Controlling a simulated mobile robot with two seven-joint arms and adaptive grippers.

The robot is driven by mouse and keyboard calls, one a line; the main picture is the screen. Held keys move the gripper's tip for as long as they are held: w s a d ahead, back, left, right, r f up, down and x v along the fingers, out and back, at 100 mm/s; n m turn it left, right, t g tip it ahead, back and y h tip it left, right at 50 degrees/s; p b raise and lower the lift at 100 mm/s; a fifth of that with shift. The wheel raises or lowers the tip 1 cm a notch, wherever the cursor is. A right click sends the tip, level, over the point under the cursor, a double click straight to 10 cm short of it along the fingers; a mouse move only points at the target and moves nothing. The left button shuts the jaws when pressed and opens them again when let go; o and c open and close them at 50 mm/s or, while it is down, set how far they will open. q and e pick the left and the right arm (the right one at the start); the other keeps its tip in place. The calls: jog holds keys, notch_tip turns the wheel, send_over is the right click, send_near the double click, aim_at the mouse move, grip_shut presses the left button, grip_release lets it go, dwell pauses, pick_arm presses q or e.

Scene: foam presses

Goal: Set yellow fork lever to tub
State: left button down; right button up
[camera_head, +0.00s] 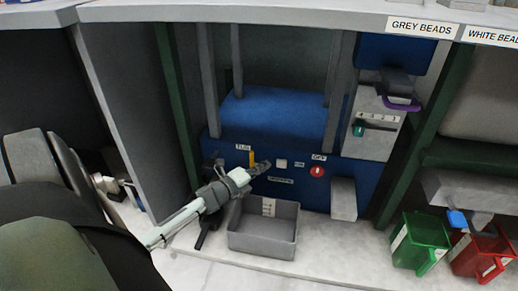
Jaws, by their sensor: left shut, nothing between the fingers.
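The yellow fork lever (252,158) is a small upright yellow bar on the blue front panel of the press (300,190). A small white label that seems to read TUB (243,147) is just above and left of it. My left gripper (264,167) is shut and empty, just right of the lever's lower part. I cannot tell whether it touches the lever. A grey open tub (262,243) stands on the floor below the panel. My right gripper is not in view.
A red round button (317,171) and a white square button (281,163) are right of my left gripper. A grey box (343,199) juts from the panel's right end. Green (420,240) and red (483,252) bins stand at lower right.

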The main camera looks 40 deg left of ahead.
pick_arm(q)
jog(key=s+p, duration=0.1)
jog(key=s, duration=0.8)
jog(key=shift+s+f, duration=0.15)
jog(key=shift+s, duration=0.2)
